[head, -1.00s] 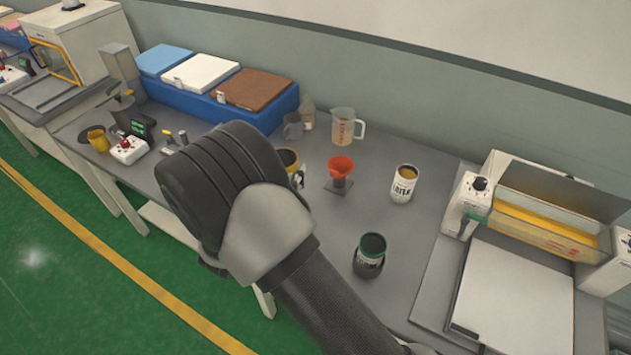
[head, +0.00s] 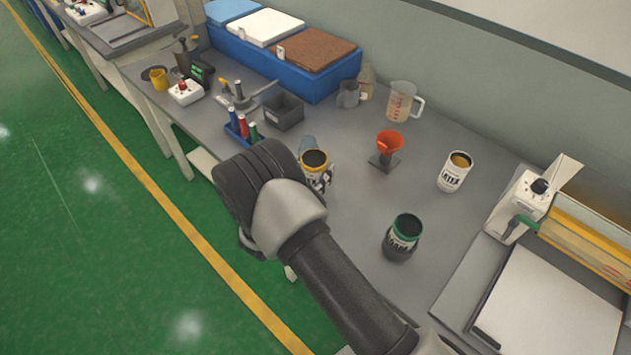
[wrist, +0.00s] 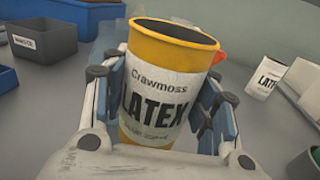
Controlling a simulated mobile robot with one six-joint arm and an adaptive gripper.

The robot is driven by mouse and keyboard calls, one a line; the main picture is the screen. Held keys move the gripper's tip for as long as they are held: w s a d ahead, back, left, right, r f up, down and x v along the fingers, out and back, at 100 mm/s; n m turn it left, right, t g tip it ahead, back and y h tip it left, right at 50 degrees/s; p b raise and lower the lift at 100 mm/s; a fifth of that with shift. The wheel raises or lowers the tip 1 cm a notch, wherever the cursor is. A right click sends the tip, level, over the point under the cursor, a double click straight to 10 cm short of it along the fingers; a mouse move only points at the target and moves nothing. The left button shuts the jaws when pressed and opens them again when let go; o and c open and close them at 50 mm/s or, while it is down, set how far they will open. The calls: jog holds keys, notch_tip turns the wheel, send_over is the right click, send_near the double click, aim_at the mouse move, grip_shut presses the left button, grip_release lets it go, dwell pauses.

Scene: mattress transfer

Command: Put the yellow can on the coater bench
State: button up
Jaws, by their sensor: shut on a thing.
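The yellow can (wrist: 180,48) with a white LATEX label stands open-topped between the fingers of my gripper (wrist: 162,98) in the wrist view. The blue pads press on both its sides, so the gripper is shut on it. In the head view the can (head: 314,161) shows just past my wrist, its lower part hidden. I cannot tell whether its base touches the table. A coating device with a yellow bar (head: 585,232) and a white plate (head: 548,305) stands at the right; I cannot tell whether its surface is the coater bench.
A red funnel (head: 390,144), a white can (head: 454,172) and a green-rimmed dark can (head: 402,237) stand to the right. A measuring jug (head: 401,102) and grey mug (head: 349,94) are behind. A grey bin (head: 284,111) and blue rack (head: 240,132) are left. Green floor lies in front.

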aim_at(314, 181)
jog(key=shift+f+b, duration=0.55)
jog(key=shift+f, duration=1.6)
jog(key=shift+f, duration=0.1)
jog(key=o, duration=1.2)
jog(key=shift+s+a, duration=0.15)
jog(key=shift+s, duration=0.1)
jog(key=p+v, duration=0.1)
jog(key=v, duration=1)
jog(key=shift+s+p, duration=0.25)
jog(key=shift+p, duration=0.05)
